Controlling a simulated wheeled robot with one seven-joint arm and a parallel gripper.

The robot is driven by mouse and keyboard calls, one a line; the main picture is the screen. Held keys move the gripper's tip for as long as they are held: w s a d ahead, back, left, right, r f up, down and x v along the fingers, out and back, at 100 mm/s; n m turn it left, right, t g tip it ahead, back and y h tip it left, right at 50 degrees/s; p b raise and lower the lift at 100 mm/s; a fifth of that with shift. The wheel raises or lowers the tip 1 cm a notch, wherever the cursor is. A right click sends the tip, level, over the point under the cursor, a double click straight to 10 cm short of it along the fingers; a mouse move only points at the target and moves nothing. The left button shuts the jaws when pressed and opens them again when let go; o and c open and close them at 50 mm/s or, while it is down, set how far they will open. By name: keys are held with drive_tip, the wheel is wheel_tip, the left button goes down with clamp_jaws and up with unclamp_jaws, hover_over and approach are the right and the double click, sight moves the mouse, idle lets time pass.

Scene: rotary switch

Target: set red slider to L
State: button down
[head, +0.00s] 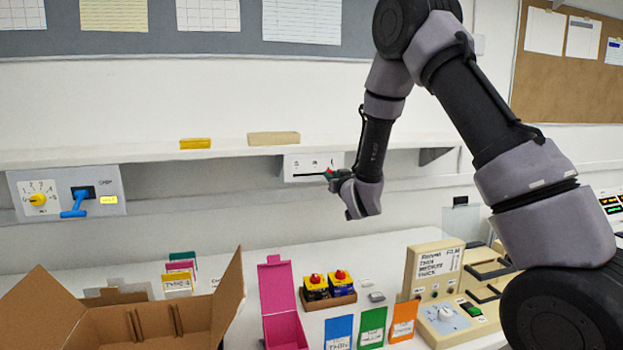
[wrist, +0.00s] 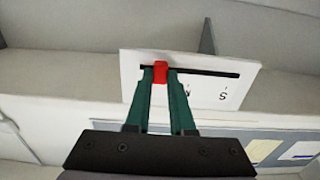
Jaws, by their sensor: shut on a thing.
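A white slider panel (head: 303,166) hangs under the wall shelf, with a dark horizontal slot and size letters above it. The red slider (head: 329,172) is toward the right part of the slot, by my gripper (head: 337,176). In the wrist view the panel (wrist: 208,68) appears upside down, with S at the right and the middle letter partly covered. There the red slider (wrist: 160,70) sits between the green fingertips (wrist: 160,78), near the slot's left end. My gripper is shut on it. My fingers hide the L mark in the wrist view.
A yellow block (head: 195,143) and a tan block (head: 273,138) lie on the shelf (head: 100,155) above. A panel with a yellow knob and blue lever (head: 72,203) is at left. Below, the table holds an open cardboard box (head: 150,325), a pink box (head: 280,300) and beige devices (head: 435,270).

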drive_tip(key=shift+w+d+f, duration=0.1)
drive_tip(key=shift+w+d, duration=0.15)
drive_tip(key=shift+d, duration=0.75)
drive_tip(key=c, duration=0.8)
unclamp_jaws()
drive_tip(key=shift+d, duration=0.15)
drive_tip(key=shift+o, duration=0.2)
drive_tip(key=v, duration=1)
drive_tip(key=shift+s, duration=0.4)
